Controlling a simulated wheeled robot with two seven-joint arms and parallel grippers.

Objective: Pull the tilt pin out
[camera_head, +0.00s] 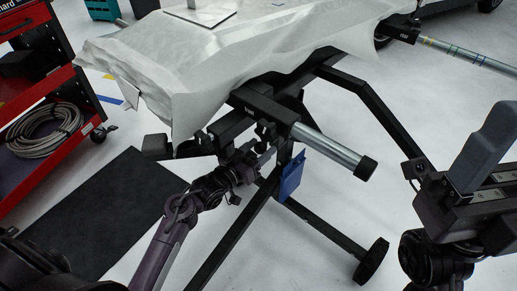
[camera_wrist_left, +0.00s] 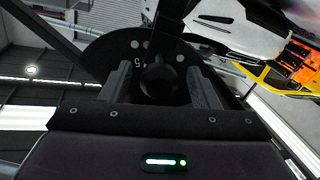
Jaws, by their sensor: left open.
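The tilt pin's dark round knob (camera_wrist_left: 159,77) sits between the two grey fingers of my left gripper (camera_wrist_left: 161,84) in the left wrist view. The fingers are open, with a gap visible on each side of the knob. Behind it is a dark curved plate (camera_wrist_left: 108,55) with several holes and a number. In the head view my left gripper (camera_head: 264,156) is under the black stand's tilt joint (camera_head: 262,108), and the pin is too small and hidden to make out there. My right gripper (camera_head: 468,172) is at the right edge; its jaw opening is unclear.
A panel under white wrap (camera_head: 190,65) rests on the stand. A grey tube with a black cap (camera_head: 330,150) sticks out right of my left gripper, with a blue tag (camera_head: 292,176) below. A red cart (camera_head: 40,110) stands left, beside a dark mat (camera_head: 105,215).

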